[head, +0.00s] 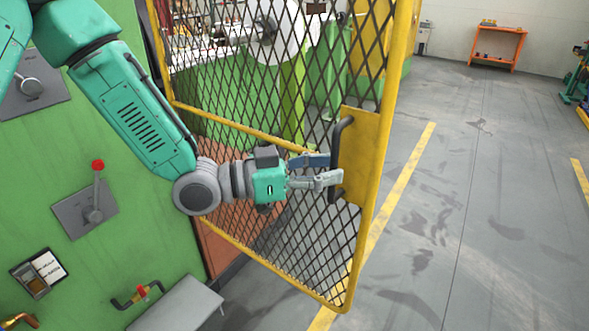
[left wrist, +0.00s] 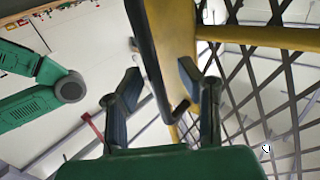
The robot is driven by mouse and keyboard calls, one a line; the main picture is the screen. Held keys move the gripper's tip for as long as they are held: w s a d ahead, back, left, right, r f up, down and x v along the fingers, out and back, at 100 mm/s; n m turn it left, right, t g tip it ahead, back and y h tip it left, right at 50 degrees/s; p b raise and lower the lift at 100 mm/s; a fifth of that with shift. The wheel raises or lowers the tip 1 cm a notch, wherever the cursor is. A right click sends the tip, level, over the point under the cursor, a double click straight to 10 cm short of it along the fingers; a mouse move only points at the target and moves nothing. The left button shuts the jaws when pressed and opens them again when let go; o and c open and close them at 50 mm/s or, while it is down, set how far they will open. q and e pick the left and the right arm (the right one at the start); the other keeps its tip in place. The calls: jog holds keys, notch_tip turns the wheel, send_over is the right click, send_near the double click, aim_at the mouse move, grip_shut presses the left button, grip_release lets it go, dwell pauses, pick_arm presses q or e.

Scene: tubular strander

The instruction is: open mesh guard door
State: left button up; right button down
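The mesh guard door (head: 270,165) has a yellow frame and dark diamond mesh. It stands swung out from the green machine, with its free edge at the right over the floor. A dark bar handle (head: 337,150) sits on a yellow plate (head: 362,150) at that edge. My left gripper (head: 328,170) is at the handle, its fingers apart. In the left wrist view the handle (left wrist: 155,60) runs between the two fingers of my left gripper (left wrist: 160,80), with gaps visible beside it. Contact cannot be told. My right gripper is not in view.
The green machine panel (head: 140,250) with levers, a red-knobbed lever (head: 97,190) and a valve (head: 141,293) fills the left. Grey floor (head: 470,220) with yellow lines is clear at the right. An orange table (head: 498,45) stands far back.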

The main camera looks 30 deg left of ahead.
pick_arm(q)
jog(key=v, duration=1.1)
jog(key=shift+w, duration=0.1)
